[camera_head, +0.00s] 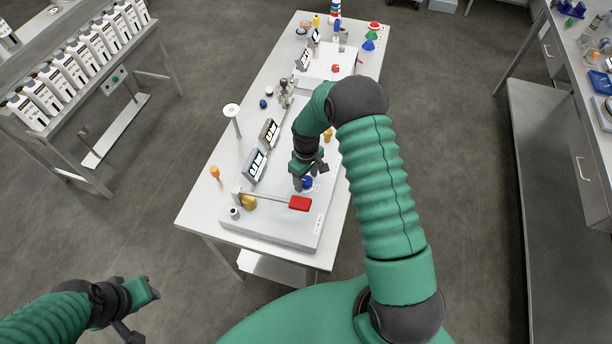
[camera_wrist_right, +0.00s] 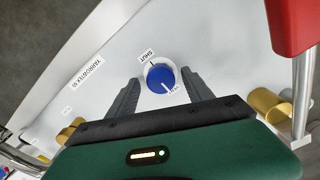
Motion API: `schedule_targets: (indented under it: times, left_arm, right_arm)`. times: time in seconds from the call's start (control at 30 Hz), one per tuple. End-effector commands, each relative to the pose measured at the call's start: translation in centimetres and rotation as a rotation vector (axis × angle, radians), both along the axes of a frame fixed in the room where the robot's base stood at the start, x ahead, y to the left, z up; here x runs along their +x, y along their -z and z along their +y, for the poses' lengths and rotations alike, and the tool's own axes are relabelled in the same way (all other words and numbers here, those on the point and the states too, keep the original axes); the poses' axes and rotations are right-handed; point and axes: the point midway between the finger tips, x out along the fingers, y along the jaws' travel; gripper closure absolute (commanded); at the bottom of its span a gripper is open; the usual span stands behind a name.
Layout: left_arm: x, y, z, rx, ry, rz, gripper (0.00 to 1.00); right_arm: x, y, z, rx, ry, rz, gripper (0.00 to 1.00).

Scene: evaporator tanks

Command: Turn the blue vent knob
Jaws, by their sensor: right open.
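The blue vent knob (camera_head: 307,183) sits on the pale panel of the tank unit, close to my right gripper in the head view. In the right wrist view the blue knob (camera_wrist_right: 160,77) has a white pointer line and a white ring, with a "SHUT" label beside it. My right gripper (camera_wrist_right: 162,90) is open, with one finger on each side of the knob; I cannot tell whether they touch it. It also shows from above in the head view (camera_head: 304,176). My left gripper (camera_head: 143,306) is over the floor at the lower left, away from the table; its jaws are unclear.
A red-handled lever (camera_head: 300,203) lies across the panel near the knob; its red handle (camera_wrist_right: 297,25) also shows in the right wrist view. Two displays (camera_head: 255,165) stand on the panel's left side.

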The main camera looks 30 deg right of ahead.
Motion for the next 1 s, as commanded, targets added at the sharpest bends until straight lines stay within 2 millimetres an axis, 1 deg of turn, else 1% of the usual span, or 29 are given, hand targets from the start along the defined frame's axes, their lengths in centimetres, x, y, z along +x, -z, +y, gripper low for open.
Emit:
schedule_targets:
  times: [0.13, 0.17, 0.6, 0.67, 0.77, 1.0]
  left_arm:
    - [-0.01, 0.04, 0.00, 0.000, 0.000, 0.000, 0.64]
    - [-0.01, 0.04, 0.00, 0.000, 0.000, 0.000, 0.64]
    - [0.00, 0.03, 0.00, 0.000, 0.000, 0.000, 0.64]
    - [0.00, 0.07, 0.00, 0.000, 0.000, 0.000, 0.64]
    - [0.00, 0.90, 0.00, 0.000, 0.000, 0.000, 0.64]
    - [-0.01, 0.68, 0.00, 0.000, 0.000, 0.000, 0.64]
  right_arm:
    - [0.02, 0.00, 0.00, 0.000, 0.000, 0.000, 0.41]
    - [0.02, 0.00, 0.00, 0.000, 0.000, 0.000, 0.42]
    - [0.04, -0.05, -0.03, 0.000, 0.001, 0.000, 0.99]
    - [0.04, -0.04, -0.04, -0.001, 0.002, 0.000, 1.00]
    - [0.08, 0.24, -0.04, -0.001, 0.035, -0.001, 1.00]
    - [0.08, -0.12, -0.06, -0.001, 0.047, -0.001, 1.00]
